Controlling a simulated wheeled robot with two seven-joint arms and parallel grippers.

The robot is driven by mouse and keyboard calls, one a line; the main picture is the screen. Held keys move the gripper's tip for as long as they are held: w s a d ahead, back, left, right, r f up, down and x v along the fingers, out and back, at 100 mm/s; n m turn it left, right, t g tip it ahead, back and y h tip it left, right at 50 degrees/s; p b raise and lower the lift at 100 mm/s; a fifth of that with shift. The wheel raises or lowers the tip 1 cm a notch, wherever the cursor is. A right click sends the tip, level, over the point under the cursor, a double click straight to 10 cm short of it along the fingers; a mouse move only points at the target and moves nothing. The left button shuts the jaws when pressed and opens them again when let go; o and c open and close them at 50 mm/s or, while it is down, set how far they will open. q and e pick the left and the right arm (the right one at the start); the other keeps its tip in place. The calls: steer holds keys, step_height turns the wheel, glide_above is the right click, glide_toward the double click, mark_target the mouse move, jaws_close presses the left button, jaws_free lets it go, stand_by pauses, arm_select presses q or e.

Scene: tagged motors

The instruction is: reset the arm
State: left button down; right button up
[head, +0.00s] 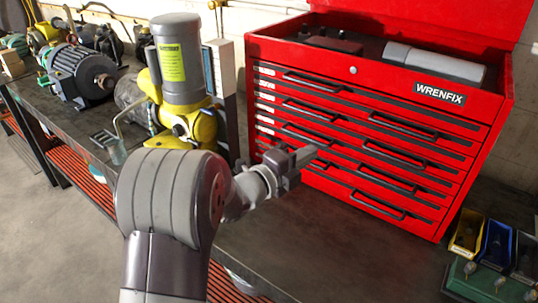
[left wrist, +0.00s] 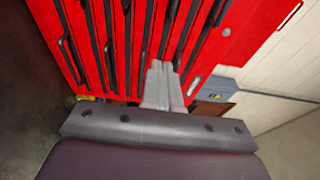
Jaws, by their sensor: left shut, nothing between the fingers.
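My left arm comes in at the bottom middle of the head view. Its gripper (head: 304,156) points right, in front of the red tool chest (head: 350,120) with the WRENFIX label. The fingers are closed together with nothing between them. In the left wrist view the shut gripper (left wrist: 162,72) points at the drawer fronts of the chest (left wrist: 200,25), which appear turned sideways. I cannot tell whether the fingertips touch the chest. My right gripper is in neither view.
A yellow and grey motor (head: 183,75) stands on the dark workbench (head: 290,245) left of the chest. A grey finned motor (head: 80,75) sits further left. Small coloured bins (head: 467,236) stand at the lower right. The bench between arm and bins is clear.

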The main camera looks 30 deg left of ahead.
arm_select(q)
steer(key=s+a+n+y, duration=0.1)
steer(key=a+y, duration=0.1)
steer(key=a, duration=0.5)
steer(key=shift+s+a+f+n+t+y, duration=0.15)
steer(key=shift+s+f+n+t+y, duration=0.15)
steer(key=shift+f+n, duration=0.15)
steer(key=s+a+f+n+g+y, duration=0.2)
steer(key=s+f+n+g+y, duration=0.15)
steer(key=f+n, duration=0.3)
steer(key=s+a+f+n+g+y, duration=0.2)
steer(key=s+a+f+n+g, duration=0.1)
steer(key=f+n+g, duration=0.4)
steer(key=s+d+f+n+g+h, duration=0.1)
steer(key=s+d+n+g, duration=0.2)
steer(key=s+d, duration=0.3)
steer(key=s+d+f+n+g+h, duration=0.2)
steer(key=s+d, duration=0.4)
steer(key=d, duration=0.6)
steer(key=shift+d+n+g, duration=0.2)
steer(key=shift+n+g, duration=0.2)
steer(key=shift+g, duration=0.15)
steer(key=shift+s, duration=0.15)
